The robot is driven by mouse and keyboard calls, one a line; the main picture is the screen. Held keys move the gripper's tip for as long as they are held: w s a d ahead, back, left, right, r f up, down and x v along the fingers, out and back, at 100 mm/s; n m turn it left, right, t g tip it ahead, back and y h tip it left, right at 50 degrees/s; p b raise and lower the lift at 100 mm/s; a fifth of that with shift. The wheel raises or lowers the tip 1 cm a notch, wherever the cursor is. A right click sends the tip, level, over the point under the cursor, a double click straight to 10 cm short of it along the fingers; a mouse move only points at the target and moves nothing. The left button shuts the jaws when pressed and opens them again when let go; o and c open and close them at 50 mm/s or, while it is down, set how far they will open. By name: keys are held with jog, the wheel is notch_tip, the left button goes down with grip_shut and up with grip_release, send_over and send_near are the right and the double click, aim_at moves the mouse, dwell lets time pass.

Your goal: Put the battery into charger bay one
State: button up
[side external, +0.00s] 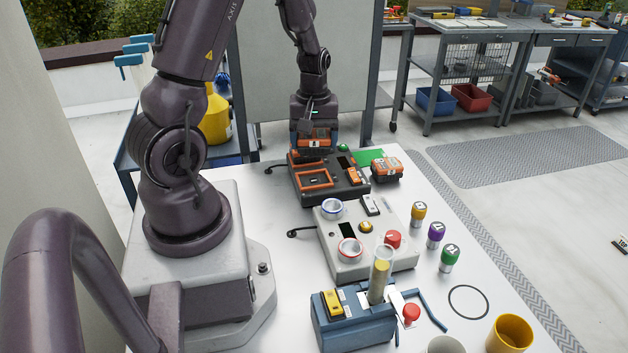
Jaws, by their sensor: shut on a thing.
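A dark charger (352,188) lies on the white table below my gripper, with an orange-framed empty bay (314,180) on its near side. My gripper (314,128) is shut on an orange and black battery (318,139) at the far left part of the charger. The battery hides that part of the charger, and I cannot tell whether it touches it or hangs just above. A second orange and black battery (386,169) lies on the table right of the charger. Bay numbers are too small to read.
Several coloured canisters (436,235) stand at right. A yellow cup (510,335) and a black ring (468,301) are at the front right.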

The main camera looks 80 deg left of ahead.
aim_at(314, 181)
jog(key=shift+a+f+n, duration=0.2)
jog(key=shift+n, duration=0.9)
jog(key=shift+f, duration=3.9)
jog(key=shift+f, duration=0.15)
jog(key=o, duration=1.1)
